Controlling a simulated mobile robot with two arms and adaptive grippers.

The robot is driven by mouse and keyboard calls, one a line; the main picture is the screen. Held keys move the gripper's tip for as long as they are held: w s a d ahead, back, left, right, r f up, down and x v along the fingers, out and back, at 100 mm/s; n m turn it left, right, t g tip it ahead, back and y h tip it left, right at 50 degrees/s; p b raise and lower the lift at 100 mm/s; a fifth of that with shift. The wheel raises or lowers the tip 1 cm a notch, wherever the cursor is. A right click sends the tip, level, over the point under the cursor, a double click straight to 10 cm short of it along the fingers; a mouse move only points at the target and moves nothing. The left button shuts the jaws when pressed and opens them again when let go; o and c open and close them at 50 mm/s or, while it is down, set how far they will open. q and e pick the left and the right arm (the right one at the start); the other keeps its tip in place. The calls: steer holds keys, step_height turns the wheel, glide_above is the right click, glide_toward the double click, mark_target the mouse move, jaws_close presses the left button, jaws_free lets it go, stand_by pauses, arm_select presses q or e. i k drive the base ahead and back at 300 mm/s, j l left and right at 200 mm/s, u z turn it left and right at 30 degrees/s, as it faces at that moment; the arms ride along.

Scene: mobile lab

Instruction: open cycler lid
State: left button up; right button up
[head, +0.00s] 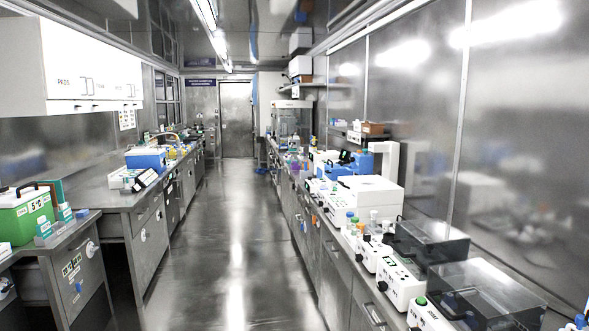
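Neither of my grippers shows in the head view. Several lab devices stand along the right-hand bench, and I cannot tell for sure which one is the cycler. A white boxy device (368,193) with a flat, closed-looking top stands mid-bench. Nearer, a device with a dark see-through cover (432,243) has a white control front. The nearest device with a dark see-through cover (487,292) stands at the lower right; its cover looks down.
A clear metal-floored aisle (235,245) runs between the benches to a far door (237,120). On the left stand a green cooler box (26,215), a blue and white box (146,158) and white wall cabinets (75,65). Small bottles (350,220) line the right bench.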

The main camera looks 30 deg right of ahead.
mark_target(334, 171)
steer(key=i+l+z, duration=0.15)
steer(key=i, duration=0.2)
steer(key=i+z, duration=0.15)
steer(key=i, duration=0.2)
steer(key=i+j+z, duration=0.1)
steer(key=i+z, duration=0.2)
steer(key=i, duration=3.75)
steer(key=i+j+z, duration=0.15)
steer(key=i+z, duration=0.15)
steer(key=i, duration=0.2)
steer(key=i+j+z, duration=0.3)
steer(key=i, duration=0.2)
steer(key=i+j+z, duration=0.3)
steer(key=i, duration=0.2)
